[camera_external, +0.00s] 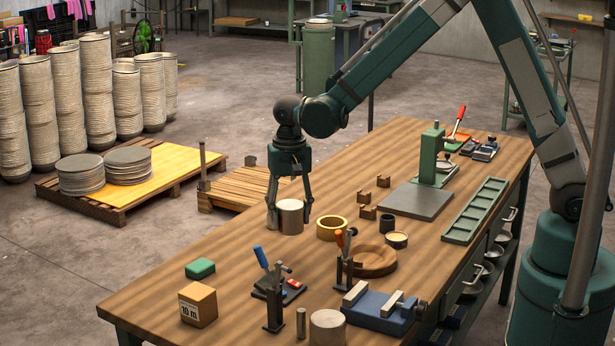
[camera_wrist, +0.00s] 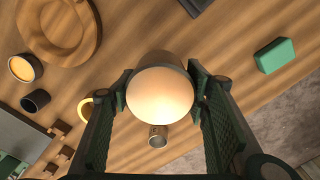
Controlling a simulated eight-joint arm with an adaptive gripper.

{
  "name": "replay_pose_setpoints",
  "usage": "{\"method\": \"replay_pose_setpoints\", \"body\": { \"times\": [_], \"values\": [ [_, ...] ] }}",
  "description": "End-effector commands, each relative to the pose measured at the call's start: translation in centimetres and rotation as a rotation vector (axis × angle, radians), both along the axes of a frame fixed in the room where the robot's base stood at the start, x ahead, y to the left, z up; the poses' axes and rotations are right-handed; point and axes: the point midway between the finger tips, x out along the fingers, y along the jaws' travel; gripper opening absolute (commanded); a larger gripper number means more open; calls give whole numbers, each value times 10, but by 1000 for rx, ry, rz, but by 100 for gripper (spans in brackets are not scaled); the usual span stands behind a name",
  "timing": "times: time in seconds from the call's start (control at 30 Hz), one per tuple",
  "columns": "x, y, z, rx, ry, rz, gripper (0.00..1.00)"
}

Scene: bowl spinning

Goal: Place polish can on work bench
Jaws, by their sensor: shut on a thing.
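My gripper (camera_external: 290,205) points straight down over the far left part of the work bench (camera_external: 230,245).
A yellow tape roll (camera_external: 332,228) stands just right of the can. A green block (camera_external: 200,268) lies front left. The bench between block and can is clear.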

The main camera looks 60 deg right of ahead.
Motion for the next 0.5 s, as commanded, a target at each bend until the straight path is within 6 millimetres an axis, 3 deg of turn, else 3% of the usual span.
{"method": "replay_pose_setpoints", "body": {
  "times": [0.27, 0.5],
  "values": [
    [5, -54, 2, 0, 0, -67, 29],
    [5, -116, 4, 0, 0, -144, 29]
  ]
}}
